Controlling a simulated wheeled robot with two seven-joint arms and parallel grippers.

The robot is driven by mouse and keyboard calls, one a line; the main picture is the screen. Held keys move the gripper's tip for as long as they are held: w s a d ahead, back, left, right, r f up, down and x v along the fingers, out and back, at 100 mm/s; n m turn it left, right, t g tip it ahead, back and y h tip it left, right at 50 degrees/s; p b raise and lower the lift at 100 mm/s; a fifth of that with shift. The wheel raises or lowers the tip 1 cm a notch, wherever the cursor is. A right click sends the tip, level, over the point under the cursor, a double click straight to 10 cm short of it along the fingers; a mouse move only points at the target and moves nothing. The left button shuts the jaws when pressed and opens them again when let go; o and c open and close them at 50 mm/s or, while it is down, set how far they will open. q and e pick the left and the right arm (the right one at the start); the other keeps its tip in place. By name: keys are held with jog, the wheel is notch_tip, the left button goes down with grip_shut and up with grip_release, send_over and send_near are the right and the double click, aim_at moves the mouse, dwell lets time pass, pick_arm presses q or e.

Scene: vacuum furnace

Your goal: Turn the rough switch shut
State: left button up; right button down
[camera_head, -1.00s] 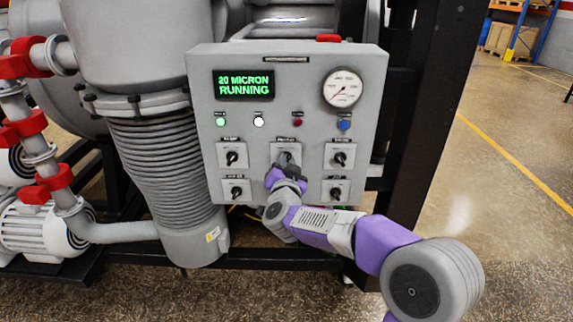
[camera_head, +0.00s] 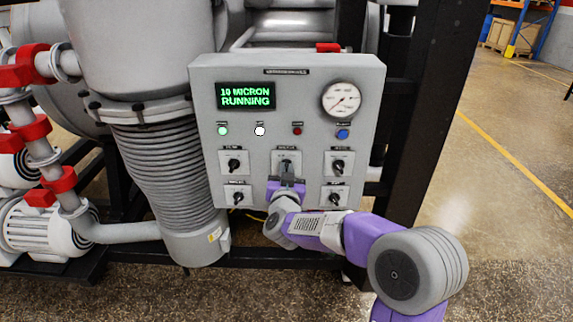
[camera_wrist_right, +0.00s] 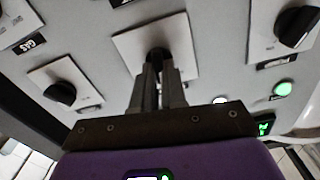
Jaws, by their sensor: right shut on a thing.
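The grey control panel (camera_head: 358,80) shows upper switches at left (camera_head: 235,166), middle (camera_head: 276,159) and right (camera_head: 338,164), with lower switches at left (camera_head: 238,198) and right (camera_head: 335,197). Their labels are too small to read in the head view, so I cannot tell which is the rough switch. My right gripper (camera_head: 287,168) is at the upper middle switch and hides most of its knob. In the right wrist view, its fingers (camera_wrist_right: 162,82) are shut on that switch's black knob (camera_wrist_right: 156,53). My left gripper is not in view.
The green display (camera_head: 246,96) reads "10 MICRON RUNNING". A round gauge (camera_head: 342,100) and several lamps and buttons sit above the switches. A ribbed pipe (camera_head: 160,175) stands left of the panel, and a black frame post (camera_head: 412,120) right. Open floor lies farther right.

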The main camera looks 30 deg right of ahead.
jog(key=shift+a+n+p, duration=0.1)
jog(key=shift+n+p, duration=2.65)
jog(key=shift+n, duration=0.95)
jog(key=c, duration=1.2)
grip_release()
jog(key=v, duration=0.7)
jog(key=shift+s+a, duration=0.15)
jog(key=shift+s, duration=0.1)
jog(key=shift+f, duration=0.1)
